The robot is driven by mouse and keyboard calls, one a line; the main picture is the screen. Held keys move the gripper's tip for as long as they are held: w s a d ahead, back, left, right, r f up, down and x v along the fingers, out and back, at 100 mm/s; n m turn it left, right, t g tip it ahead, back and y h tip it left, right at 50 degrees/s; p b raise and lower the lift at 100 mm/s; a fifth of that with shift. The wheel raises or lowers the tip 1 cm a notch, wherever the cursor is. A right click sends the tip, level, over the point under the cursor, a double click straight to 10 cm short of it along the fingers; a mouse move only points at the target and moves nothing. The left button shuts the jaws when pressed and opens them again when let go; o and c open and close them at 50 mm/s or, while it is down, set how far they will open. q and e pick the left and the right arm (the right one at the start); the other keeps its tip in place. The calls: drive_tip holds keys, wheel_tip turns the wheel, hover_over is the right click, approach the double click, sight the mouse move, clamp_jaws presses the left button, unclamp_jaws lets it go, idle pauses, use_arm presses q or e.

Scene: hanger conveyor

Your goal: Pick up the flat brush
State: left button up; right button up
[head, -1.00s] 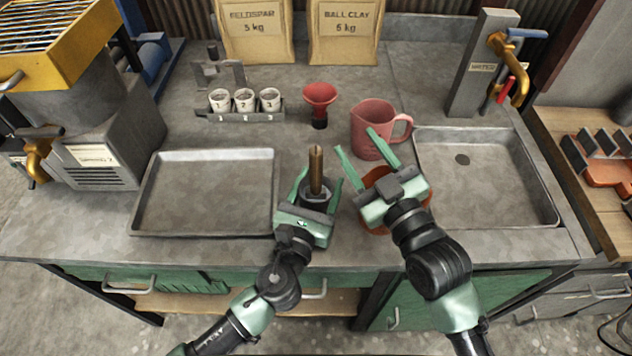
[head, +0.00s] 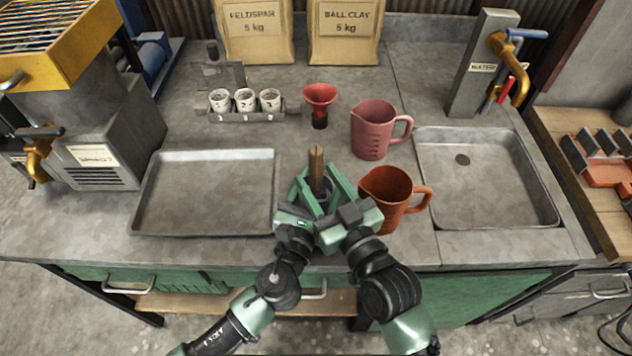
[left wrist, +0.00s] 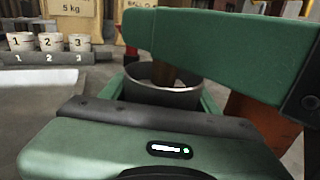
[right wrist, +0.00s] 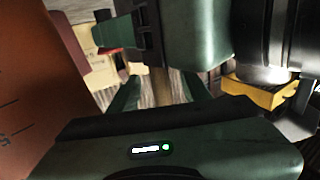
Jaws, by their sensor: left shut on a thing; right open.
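The flat brush (head: 317,168) stands upright with its brown wooden handle end up, its lower part inside a small dark grey cup (left wrist: 150,92). My left gripper (head: 310,186) is shut on that cup, which stays at the counter's front middle. My right gripper (head: 320,180) has come in from the right, open, with its fingers around or beside the handle; I cannot tell whether they touch it. In the right wrist view the handle (right wrist: 161,88) shows between green finger parts. The brush head is hidden in the cup.
An orange jug (head: 392,200) stands close to the right of my right gripper, with a pink jug (head: 372,132) behind it. An empty metal tray (head: 205,195) lies left, a sink (head: 485,185) right. A red funnel (head: 319,97) and numbered cups (head: 245,100) stand behind.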

drive_tip(key=x, duration=0.4)
drive_tip(key=shift+w+a+f, duration=0.15)
drive_tip(key=shift+w+a, duration=0.05)
drive_tip(key=shift+w, duration=0.1)
clamp_jaws()
